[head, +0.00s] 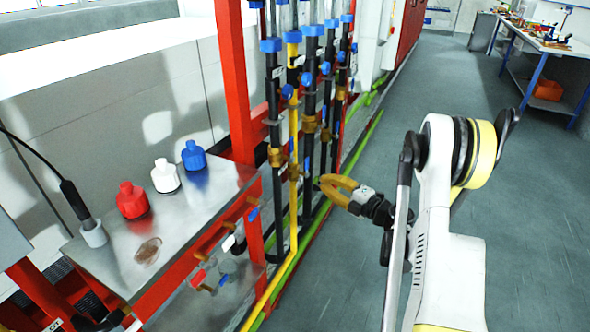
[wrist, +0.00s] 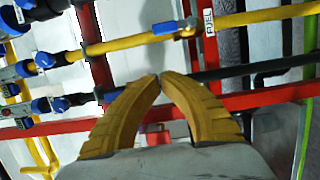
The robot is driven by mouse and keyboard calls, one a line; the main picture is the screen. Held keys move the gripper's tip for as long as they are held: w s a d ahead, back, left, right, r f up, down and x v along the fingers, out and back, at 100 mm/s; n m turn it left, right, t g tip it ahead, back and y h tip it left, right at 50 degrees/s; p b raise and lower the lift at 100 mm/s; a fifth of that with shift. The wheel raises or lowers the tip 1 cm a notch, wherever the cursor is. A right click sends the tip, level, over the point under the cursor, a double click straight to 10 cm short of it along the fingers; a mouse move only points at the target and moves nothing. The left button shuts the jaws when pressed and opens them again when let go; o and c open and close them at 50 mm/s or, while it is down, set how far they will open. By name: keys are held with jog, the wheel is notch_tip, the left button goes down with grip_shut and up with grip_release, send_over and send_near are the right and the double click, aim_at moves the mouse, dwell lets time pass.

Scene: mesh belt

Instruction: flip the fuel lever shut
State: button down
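The fuel lever (wrist: 172,27) is a short blue handle on a yellow pipe (wrist: 125,42), beside a tag reading FUEL (wrist: 209,22). In the wrist view it lies roughly along the pipe. The yellow pipe (head: 294,130) runs upright among black pipes in the head view, where I cannot clearly pick out the lever. My gripper (wrist: 160,79) has two yellow ribbed fingers, tips together with nothing between them. In the wrist view the tips appear below the lever, apart from it. In the head view my gripper (head: 321,182) is just right of the pipes.
Black pipes (head: 274,140) with blue fittings stand close around the yellow one. A red post (head: 236,80) and a metal bench (head: 195,215) with red (head: 131,200), white (head: 165,177) and blue (head: 194,156) bottles are left. Open floor (head: 350,275) lies right of the pipes.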

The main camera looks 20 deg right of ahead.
aim_at(307, 168)
jog(key=shift+s+a+f, duration=0.15)
jog(key=shift+a+f, duration=0.05)
jog(key=shift+f, duration=0.6)
jog(key=w+p, duration=0.2)
jog(key=w, duration=0.9)
jog(key=shift+w+a, duration=0.3)
jog(key=shift+a, duration=0.15)
